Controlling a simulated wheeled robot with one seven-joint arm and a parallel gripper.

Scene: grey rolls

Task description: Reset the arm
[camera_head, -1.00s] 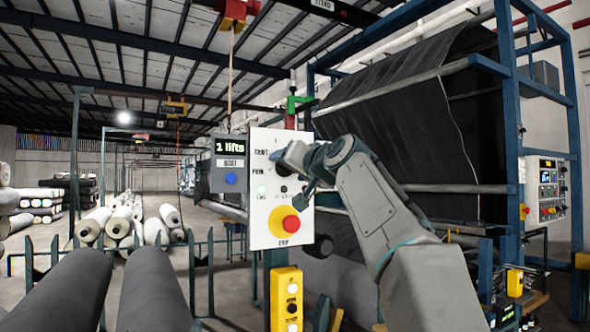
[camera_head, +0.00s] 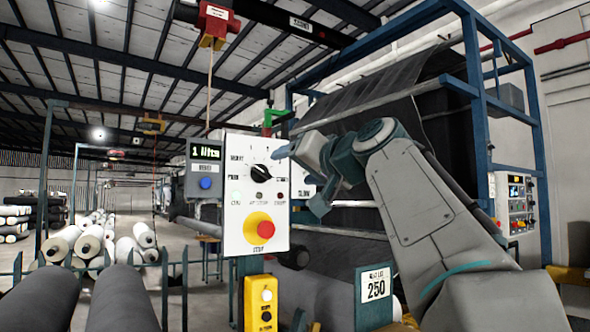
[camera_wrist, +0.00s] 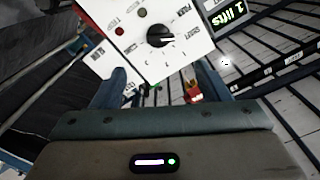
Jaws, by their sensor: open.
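My gripper (camera_head: 295,170) is raised in front of the right side of a white control panel (camera_head: 252,225). In the wrist view my gripper (camera_wrist: 162,88) has its two fingers apart, with nothing between them. The panel (camera_wrist: 118,22) lies beyond the fingertips, tilted in that view. It carries a black rotary knob (camera_head: 261,173), which also shows in the wrist view (camera_wrist: 160,36). A red button on a yellow disc (camera_head: 265,229) sits lower on the panel. My arm reaches in from the lower right and hides part of the machine behind.
A grey display box (camera_head: 205,167) adjoins the panel's left side, and a yellow button box (camera_head: 262,303) stands below. A blue-framed machine with dark fabric (camera_head: 400,125) fills the right. Grey rolls (camera_head: 122,300) lie at lower left. A "250" sign (camera_head: 376,285) stands low near my arm.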

